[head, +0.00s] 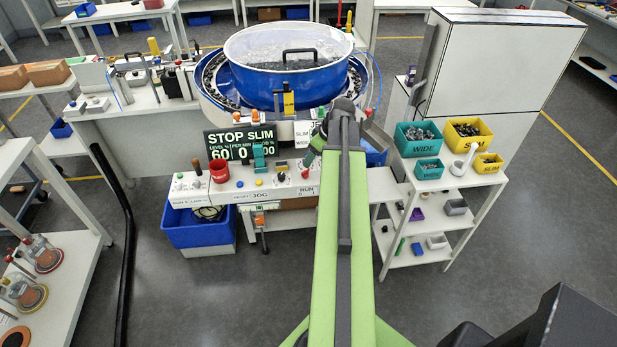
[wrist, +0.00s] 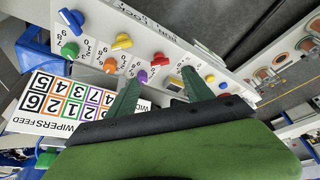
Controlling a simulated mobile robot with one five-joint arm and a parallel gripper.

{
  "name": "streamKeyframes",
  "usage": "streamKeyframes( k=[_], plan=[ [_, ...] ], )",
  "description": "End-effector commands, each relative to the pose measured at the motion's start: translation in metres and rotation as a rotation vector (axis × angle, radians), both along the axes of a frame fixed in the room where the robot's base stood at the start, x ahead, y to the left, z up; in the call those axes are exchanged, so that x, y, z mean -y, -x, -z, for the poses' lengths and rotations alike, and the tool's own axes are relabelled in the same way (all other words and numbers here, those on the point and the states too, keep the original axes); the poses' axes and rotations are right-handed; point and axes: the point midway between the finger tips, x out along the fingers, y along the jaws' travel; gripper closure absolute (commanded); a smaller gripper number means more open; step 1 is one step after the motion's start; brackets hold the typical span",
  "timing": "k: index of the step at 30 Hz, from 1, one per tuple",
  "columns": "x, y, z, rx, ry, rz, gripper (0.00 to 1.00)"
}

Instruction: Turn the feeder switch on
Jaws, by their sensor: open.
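The control panel (head: 245,188) stands below the blue feeder bowl in the head view, with small knobs and a black switch (head: 282,177) near its right part. I cannot tell for sure which control is the feeder switch. The display (head: 240,142) reads STOP SLIM, with 60 under level and 0 per minute. In the wrist view a white panel carries blue (wrist: 72,17), yellow (wrist: 122,41), orange (wrist: 110,65), purple (wrist: 142,75) and red (wrist: 159,59) knobs, and a metal lever (wrist: 187,62). My gripper (wrist: 160,82) is open and empty, its green fingers apart over this panel's lower edge.
The blue bowl (head: 284,82) is behind the panel. A card (wrist: 75,103) headed WIPERS and FEED lies left of my fingers. A side shelf (head: 433,187) with teal and yellow bins stands right. A blue crate (head: 200,230) sits below the panel's left end.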

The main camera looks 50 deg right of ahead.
Motion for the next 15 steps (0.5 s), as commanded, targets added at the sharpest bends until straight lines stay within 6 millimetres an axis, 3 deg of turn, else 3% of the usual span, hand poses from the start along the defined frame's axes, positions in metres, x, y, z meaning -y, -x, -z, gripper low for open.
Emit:
streamKeyframes(
  k=[1, 7, 11, 15],
  plan=[
    [0.0, -0.005, 0.022, 0.0, 0.0, -0.002, 0.4],
    [-0.001, -0.022, 0.062, 0.0, 0.0, -0.001, 0.4],
    [-0.002, -0.03, 0.078, 0.0, 0.001, -0.002, 0.4],
    [-0.003, -0.034, 0.081, 0.0, 0.001, -0.002, 0.4]
  ],
)
